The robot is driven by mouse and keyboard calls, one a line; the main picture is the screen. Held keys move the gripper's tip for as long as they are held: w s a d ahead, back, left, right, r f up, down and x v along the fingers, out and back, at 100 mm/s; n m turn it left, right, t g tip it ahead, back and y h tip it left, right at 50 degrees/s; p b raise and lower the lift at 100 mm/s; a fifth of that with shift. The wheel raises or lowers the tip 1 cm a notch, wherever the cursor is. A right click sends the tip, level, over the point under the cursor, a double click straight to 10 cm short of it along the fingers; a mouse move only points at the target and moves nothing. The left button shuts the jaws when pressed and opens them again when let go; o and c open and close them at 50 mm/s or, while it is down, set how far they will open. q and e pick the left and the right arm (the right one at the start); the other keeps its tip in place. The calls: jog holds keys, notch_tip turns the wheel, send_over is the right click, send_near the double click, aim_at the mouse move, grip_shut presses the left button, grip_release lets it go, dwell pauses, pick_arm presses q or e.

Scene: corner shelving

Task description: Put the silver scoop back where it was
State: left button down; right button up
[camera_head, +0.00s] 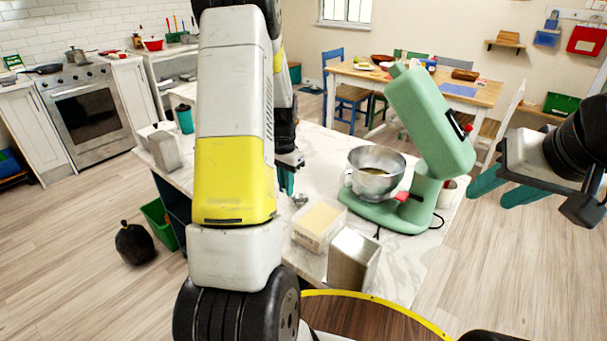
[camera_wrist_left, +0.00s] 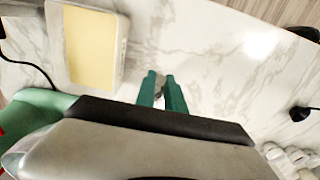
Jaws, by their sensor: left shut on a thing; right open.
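My left gripper (camera_head: 287,183) is low over the marble counter (camera_head: 404,262), left of the mixer bowl (camera_head: 374,185). Its green fingers are nearly together. A small silver piece, seemingly the silver scoop (camera_head: 300,200), shows beside the fingertips in the head view. A sliver of grey metal shows between the fingers of the left gripper (camera_wrist_left: 161,76) in the left wrist view. Most of the scoop is hidden, and I cannot tell whether it touches the counter. My right gripper (camera_head: 502,190) is open and empty, right of the green stand mixer (camera_head: 432,125).
A white tub with pale yellow contents (camera_head: 320,222) stands near the left gripper; it also shows in the left wrist view (camera_wrist_left: 92,48). A metallic box (camera_head: 353,260) stands in front of it. The mixer blocks the counter's right side. Bare marble lies around the left fingertips.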

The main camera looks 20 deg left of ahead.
pick_arm(q)
jog(key=c, duration=1.4)
grip_release()
jog(key=shift+f, duration=0.1)
notch_tip(320, 180, up, 12)
jog(key=s+d+r+n+t+h, duration=0.1)
jog(key=s+d+r+t, duration=0.2)
jog(key=s+d+r, duration=0.7)
jog(key=s+d+r+n+t+h, duration=0.1)
jog(key=s+d, duration=0.4)
jog(key=s, duration=0.7)
jog(key=shift+d+r+n+t, duration=0.2)
jog(key=shift+r+n+t, duration=0.3)
jog(key=shift+r+t, duration=0.65)
jog(key=shift+r, duration=0.1)
